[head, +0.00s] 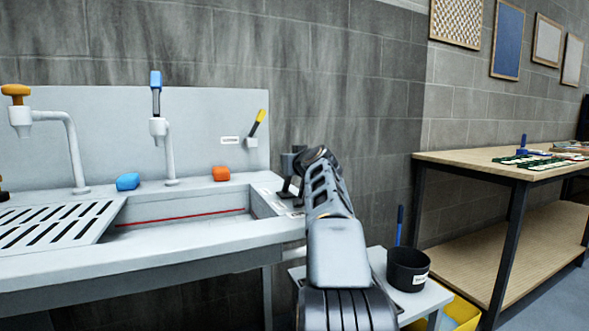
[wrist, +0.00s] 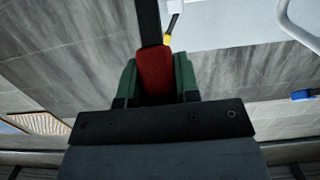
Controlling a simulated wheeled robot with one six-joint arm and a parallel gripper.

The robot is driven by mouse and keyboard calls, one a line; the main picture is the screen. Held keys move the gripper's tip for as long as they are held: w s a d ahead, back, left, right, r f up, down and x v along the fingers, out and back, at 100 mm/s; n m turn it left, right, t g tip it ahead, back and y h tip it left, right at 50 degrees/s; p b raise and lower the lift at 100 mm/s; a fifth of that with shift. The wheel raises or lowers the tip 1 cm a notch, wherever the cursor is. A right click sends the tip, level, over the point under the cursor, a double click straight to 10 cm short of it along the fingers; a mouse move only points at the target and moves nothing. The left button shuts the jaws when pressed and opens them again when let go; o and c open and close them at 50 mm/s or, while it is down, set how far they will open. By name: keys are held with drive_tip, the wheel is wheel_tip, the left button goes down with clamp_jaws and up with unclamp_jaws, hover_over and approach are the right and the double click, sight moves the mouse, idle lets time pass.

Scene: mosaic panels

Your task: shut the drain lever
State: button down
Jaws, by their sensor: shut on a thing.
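My gripper (wrist: 157,80) is shut on a red grip, which I take to be the drain lever (wrist: 155,68), with green finger pads on both sides of it. A dark bar runs from the grip to the top edge of the wrist view. In the head view my gripper (head: 289,183) is at the right end of the sink (head: 190,232), largely hidden by my arm. The red grip cannot be made out there. A small label (head: 297,214) lies on the sink top beside my gripper, too small to read.
A yellow-tipped lever (head: 257,123) is on the backsplash. A blue-handled tap (head: 157,128) and an orange-knobbed tap (head: 66,130) stand left. A black pot (head: 407,275) and a wooden workbench (head: 470,166) are right.

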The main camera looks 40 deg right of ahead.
drive_tip(key=shift+f, duration=0.15)
drive_tip(key=c, duration=0.8)
unclamp_jaws()
drive_tip(key=shift+c, duration=0.2)
drive_tip(key=shift+s, duration=0.1)
drive_tip(key=b+v, duration=0.1)
drive_tip(key=v, duration=1.2)
drive_tip(key=shift+s, duration=0.3)
drive_tip(key=shift+a, duration=0.1)
